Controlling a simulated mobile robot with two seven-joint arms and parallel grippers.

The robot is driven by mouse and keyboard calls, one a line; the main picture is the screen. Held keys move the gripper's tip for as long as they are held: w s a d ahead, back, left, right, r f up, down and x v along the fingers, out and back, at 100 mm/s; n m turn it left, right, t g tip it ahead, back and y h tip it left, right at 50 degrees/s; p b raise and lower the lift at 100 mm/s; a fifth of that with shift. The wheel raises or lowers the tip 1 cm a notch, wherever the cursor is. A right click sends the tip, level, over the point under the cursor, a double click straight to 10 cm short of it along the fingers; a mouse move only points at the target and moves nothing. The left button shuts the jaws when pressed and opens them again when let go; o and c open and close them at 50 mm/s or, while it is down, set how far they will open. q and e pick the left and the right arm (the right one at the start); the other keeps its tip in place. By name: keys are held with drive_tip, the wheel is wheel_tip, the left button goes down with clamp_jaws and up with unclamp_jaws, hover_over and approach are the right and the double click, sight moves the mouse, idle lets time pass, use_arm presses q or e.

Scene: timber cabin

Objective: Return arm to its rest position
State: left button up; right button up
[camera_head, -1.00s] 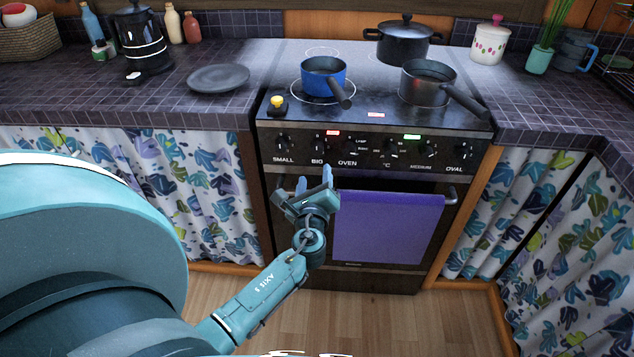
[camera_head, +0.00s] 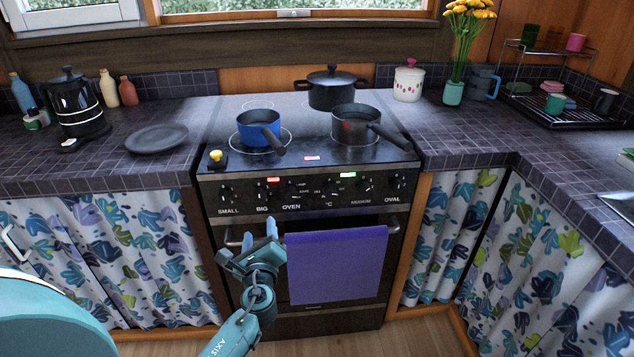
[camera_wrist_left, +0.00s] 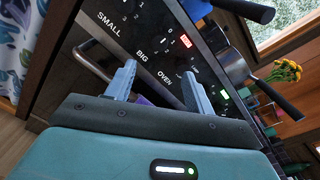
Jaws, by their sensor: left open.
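My left arm reaches in from the lower left in the head view. Its gripper (camera_head: 260,232) is open and empty, in front of the oven door just left of the purple towel (camera_head: 338,262). In the left wrist view the two fingers of the gripper (camera_wrist_left: 158,85) are spread apart with nothing between them. They point at the stove's control panel (camera_wrist_left: 150,40). I cannot tell from these frames whether they touch the oven handle (camera_head: 395,228). My right gripper is not in view.
The stove top holds a blue saucepan (camera_head: 259,128), a grey saucepan (camera_head: 356,126) and a black pot (camera_head: 332,90). A dark plate (camera_head: 157,138) and kettle (camera_head: 76,103) stand on the left counter. A dish rack (camera_head: 570,108) stands on the right. Some floor (camera_head: 410,335) shows below the oven.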

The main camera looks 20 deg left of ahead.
use_arm(q)
drive_tip(key=s+d+f+n+g+h+p, duration=0.25)
drive_tip(key=s+d+f+n+h, duration=0.35)
drive_tip(key=s+d+n, duration=0.3)
drive_tip(key=s+d+r+n+g+h+p, duration=0.2)
drive_tip(key=s+d+n+h, duration=0.4)
drive_tip(key=s+d+n, duration=0.4)
drive_tip(key=s+d+p, duration=0.1)
drive_tip(key=s+d, duration=0.2)
drive_tip(key=shift+n+h, duration=0.3)
drive_tip(key=shift+h, duration=0.1)
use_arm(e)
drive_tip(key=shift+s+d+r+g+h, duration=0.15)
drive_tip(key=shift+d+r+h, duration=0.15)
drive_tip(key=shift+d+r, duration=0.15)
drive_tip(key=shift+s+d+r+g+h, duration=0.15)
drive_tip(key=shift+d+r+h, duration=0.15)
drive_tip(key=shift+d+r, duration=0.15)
use_arm(q)
drive_tip(key=shift+w, duration=0.1)
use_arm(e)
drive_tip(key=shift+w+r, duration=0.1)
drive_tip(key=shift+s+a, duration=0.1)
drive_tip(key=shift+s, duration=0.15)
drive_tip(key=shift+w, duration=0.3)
